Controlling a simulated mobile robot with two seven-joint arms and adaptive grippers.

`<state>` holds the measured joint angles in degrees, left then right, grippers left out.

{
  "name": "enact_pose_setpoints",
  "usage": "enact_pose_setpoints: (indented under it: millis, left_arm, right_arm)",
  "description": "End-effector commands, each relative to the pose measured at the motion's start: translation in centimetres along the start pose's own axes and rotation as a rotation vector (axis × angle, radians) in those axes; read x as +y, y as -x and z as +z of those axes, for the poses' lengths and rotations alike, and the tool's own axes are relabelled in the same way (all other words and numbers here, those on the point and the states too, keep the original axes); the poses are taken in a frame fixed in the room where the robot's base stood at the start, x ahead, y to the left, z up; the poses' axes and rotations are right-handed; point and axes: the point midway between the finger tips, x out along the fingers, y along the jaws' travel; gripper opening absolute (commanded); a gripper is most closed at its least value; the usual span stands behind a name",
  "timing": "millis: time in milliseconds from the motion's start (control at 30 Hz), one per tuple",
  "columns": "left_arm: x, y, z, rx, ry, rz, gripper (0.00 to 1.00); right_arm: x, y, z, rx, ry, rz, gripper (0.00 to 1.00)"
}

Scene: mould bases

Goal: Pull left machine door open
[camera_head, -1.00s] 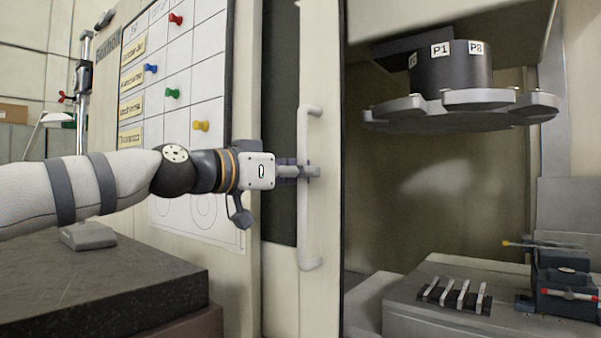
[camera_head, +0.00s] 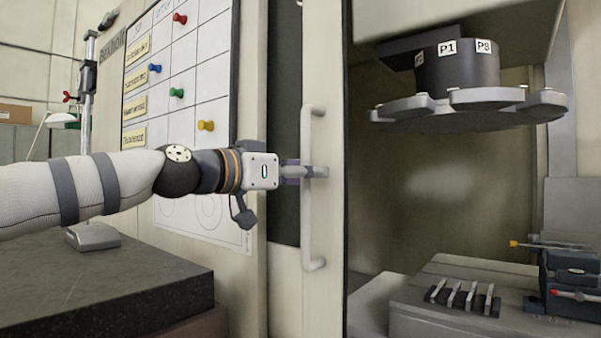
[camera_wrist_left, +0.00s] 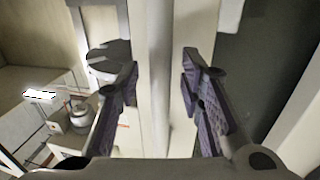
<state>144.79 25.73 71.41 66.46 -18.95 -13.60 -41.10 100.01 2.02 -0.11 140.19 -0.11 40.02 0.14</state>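The machine door (camera_head: 327,215) is a pale upright panel with a long vertical handle (camera_head: 314,235) on its face. The machine interior shows to the right of the door. My left gripper (camera_head: 312,172) is at about mid-height of the handle, and its fingers overlap the handle in the head view. In the left wrist view, the two dark fingers of the left gripper (camera_wrist_left: 160,92) stand apart, with the pale upright handle (camera_wrist_left: 157,60) between them. Gaps show on both sides of the handle there. My right gripper is in neither view.
A tool carousel (camera_head: 455,105) hangs inside the machine above a vise (camera_head: 570,280) and a block with several metal strips (camera_head: 465,298). A board with coloured pins (camera_head: 185,90) is on the left panel. A dark stone table (camera_head: 110,285) stands front left, below my arm.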

Motion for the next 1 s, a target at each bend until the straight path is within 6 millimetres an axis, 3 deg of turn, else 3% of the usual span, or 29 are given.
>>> enact_pose_setpoints:
  millis: [133, 400, 500, 633, 1000]
  left_arm:
    - [-0.1, 2.5, -0.1, 0.002, -0.001, -0.001, 0.35]
    - [0.0, 9.6, -0.1, 0.002, 0.000, -0.001, 0.35]
    - [-0.1, 11.1, -0.1, 0.002, -0.001, -0.002, 0.35]
    - [0.0, 11.9, 0.0, 0.001, 0.000, -0.001, 0.35]
    - [0.0, 11.9, 0.0, 0.000, 0.000, -0.001, 0.35]
  right_arm:
    - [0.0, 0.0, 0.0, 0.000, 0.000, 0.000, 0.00]
    - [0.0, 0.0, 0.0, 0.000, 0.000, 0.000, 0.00]
    - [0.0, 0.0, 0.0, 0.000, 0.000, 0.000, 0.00]
    - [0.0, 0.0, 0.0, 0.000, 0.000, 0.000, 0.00]
    - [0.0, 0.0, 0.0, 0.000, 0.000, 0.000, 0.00]
